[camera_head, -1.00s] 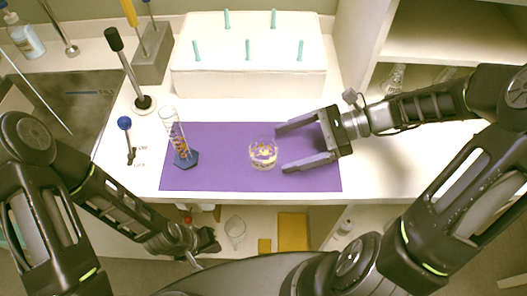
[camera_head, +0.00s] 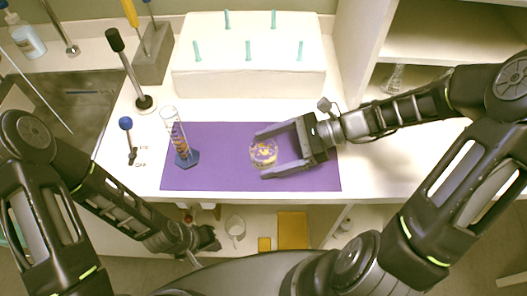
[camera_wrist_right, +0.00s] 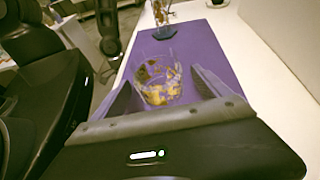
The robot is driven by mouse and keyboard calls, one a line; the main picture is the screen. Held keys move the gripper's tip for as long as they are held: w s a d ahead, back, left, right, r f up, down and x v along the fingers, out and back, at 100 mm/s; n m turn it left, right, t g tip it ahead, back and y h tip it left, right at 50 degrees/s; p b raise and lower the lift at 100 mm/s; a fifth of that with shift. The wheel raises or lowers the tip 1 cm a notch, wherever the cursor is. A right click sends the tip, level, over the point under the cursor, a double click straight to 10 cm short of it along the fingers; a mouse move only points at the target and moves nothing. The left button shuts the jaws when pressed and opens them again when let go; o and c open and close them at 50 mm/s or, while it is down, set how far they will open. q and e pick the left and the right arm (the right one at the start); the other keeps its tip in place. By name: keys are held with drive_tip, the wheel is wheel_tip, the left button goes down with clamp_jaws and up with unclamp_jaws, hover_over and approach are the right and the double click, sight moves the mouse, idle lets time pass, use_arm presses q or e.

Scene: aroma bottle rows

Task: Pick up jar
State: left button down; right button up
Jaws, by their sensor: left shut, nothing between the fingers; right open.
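The jar (camera_head: 262,154) is a short clear glass with yellow bits inside, standing upright on the purple mat (camera_head: 225,178). My right gripper (camera_head: 264,154) is open, with its two fingers reaching around the jar from the right. In the right wrist view the jar (camera_wrist_right: 158,82) stands between the open fingers, and I cannot tell whether either finger touches it. My left gripper (camera_head: 212,240) is shut and empty, low in front of the counter edge, away from the jar.
A tall glass cylinder (camera_head: 175,135) on a blue hexagonal base stands on the mat's left part. A white box (camera_head: 250,80) with teal pegs is behind the mat. A sink (camera_head: 75,92) lies at left, a shelf unit (camera_head: 440,35) at right.

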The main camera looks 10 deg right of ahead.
drive_tip(key=c, duration=1.5)
drive_tip(key=shift+r, duration=0.1)
wheel_tip(320, 180, up, 10)
drive_tip(key=shift+f, duration=0.1)
idle(0.5)
